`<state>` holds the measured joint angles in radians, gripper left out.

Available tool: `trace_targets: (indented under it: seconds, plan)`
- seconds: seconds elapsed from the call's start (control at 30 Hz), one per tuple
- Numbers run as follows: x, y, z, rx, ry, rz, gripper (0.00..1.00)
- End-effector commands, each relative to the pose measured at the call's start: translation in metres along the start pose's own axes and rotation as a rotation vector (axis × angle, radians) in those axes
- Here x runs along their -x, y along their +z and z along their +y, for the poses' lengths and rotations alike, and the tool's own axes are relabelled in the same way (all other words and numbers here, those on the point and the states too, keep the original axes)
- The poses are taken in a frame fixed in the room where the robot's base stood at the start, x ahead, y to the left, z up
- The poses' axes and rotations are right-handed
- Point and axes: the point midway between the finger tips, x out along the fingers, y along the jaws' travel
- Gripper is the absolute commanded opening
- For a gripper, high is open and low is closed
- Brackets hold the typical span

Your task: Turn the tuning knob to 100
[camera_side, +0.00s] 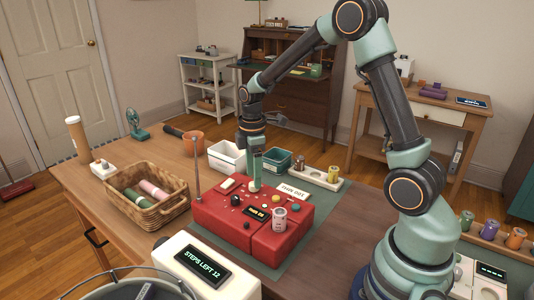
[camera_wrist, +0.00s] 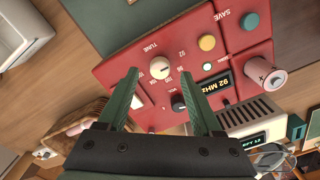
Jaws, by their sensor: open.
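The red radio (camera_side: 235,225) stands on a green mat on the table. In the wrist view its cream tuning knob (camera_wrist: 160,68) sits beside the word TUNE, with printed scale numbers around it. The radio's display (camera_wrist: 215,85) reads 92 MHz. My gripper (camera_wrist: 160,75) is open, its two green fingers on either side of the knob in the picture. In the side view my gripper (camera_side: 255,183) points down, low over the radio's top, and hides the knob there. I cannot tell whether the fingers touch the knob.
A pink cylinder (camera_side: 279,219) stands on the radio. An antenna (camera_side: 197,165) rises at its left, near a wicker basket (camera_side: 152,212). A white box (camera_side: 205,268) reads STEPS LEFT 12.

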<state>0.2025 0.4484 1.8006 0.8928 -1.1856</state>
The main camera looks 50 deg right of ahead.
Motion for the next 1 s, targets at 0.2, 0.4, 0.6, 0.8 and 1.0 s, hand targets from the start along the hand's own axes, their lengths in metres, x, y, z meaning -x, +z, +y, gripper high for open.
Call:
trace_targets:
  seconds: [0.2,0.4,0.6,0.8,1.0]
  plan:
    - [-0.021,0.0,0.0,0.0,-0.001,-0.001,0.67]
    - [-0.025,0.0,0.0,0.0,0.0,0.0,0.67]
    - [-0.025,0.0,0.0,0.0,0.0,0.0,0.48]
    - [-0.024,0.0,0.0,0.0,0.0,0.0,0.0]
    - [-0.024,0.0,0.0,-0.014,0.0,0.0,0.0]
